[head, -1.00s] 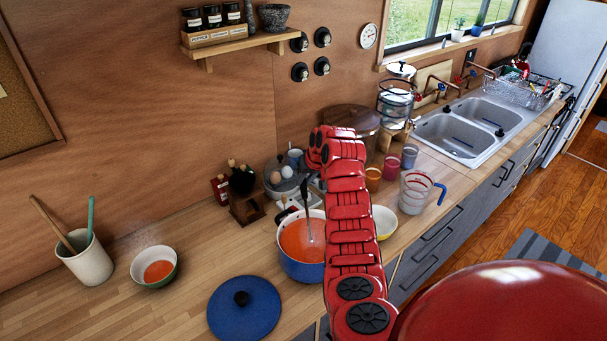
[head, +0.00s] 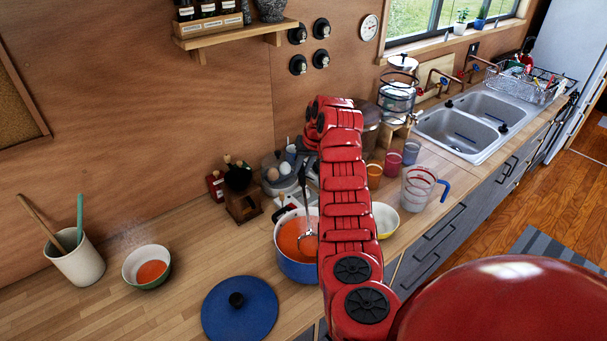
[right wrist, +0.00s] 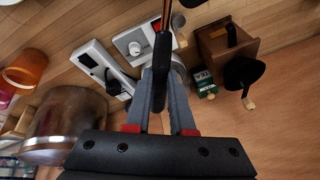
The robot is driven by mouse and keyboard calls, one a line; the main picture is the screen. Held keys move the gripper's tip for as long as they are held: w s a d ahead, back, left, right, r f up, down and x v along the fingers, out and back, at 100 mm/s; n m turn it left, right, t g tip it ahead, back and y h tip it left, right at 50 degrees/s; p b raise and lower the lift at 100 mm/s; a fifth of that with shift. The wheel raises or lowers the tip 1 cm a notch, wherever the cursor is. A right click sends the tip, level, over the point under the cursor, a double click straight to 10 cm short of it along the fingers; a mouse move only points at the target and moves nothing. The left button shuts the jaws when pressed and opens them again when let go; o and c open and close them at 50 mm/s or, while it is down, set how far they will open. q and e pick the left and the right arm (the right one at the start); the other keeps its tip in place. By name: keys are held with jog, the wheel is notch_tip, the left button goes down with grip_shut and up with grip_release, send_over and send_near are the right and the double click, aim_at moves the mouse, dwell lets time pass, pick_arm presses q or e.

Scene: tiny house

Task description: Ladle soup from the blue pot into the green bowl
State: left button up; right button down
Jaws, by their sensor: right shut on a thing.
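The blue pot (head: 296,267) stands on the counter with orange soup (head: 292,236) in it. The ladle (head: 306,222) is tilted over the pot, its handle up and its metal head at or just above the soup; I cannot tell if it touches. My right gripper (right wrist: 160,115) is shut on the ladle's dark handle (right wrist: 162,62); in the head view my red arm mostly hides the gripper. The green bowl (head: 153,283), pale inside, stands at left on the counter with some orange soup in it. My left gripper is not in view.
A blue lid (head: 252,319) lies left of the pot. A utensil crock (head: 79,267) stands beside the bowl. A yellow bowl (head: 385,220), a measuring jug (head: 416,190) and coloured cups are right of my arm. Counter between bowl and pot is clear.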

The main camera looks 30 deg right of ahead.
jog(key=shift+w+d+r+b, duration=0.1)
jog(key=shift+w+r+b, duration=0.1)
jog(key=shift+r, duration=1.45)
jog(key=shift+w+r+b, duration=0.1)
jog(key=shift+r+b, duration=0.05)
jog(key=shift+r, duration=1.5)
